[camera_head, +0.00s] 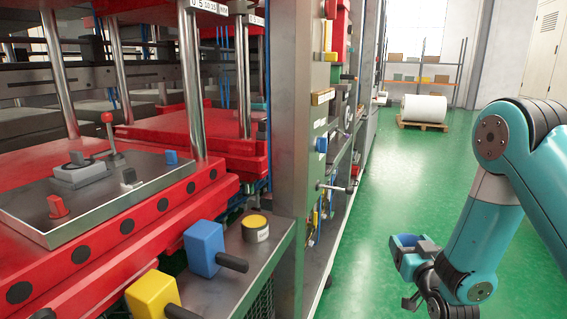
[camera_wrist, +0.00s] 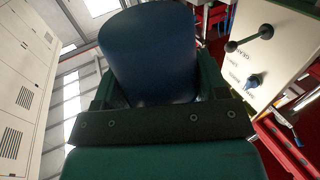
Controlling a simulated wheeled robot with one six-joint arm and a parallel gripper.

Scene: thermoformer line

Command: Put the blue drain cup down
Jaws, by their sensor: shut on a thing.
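In the wrist view a dark blue cylindrical drain cup (camera_wrist: 152,52) fills the space between the two fingers of my gripper (camera_wrist: 158,88). The fingers are shut on it, one at each side. In the head view my gripper (camera_head: 414,258) is at the lower right, above the green floor and well right of the machine. A small blue part of the cup (camera_head: 405,240) shows at its jaws; the rest is hidden there.
A side shelf (camera_head: 262,272) on the red machine (camera_head: 150,240) carries a blue block with a black handle (camera_head: 203,247), a yellow one (camera_head: 152,296) and a yellow-topped round can (camera_head: 255,229). A grey post (camera_head: 290,110) stands beside it. The green floor (camera_head: 400,180) is open.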

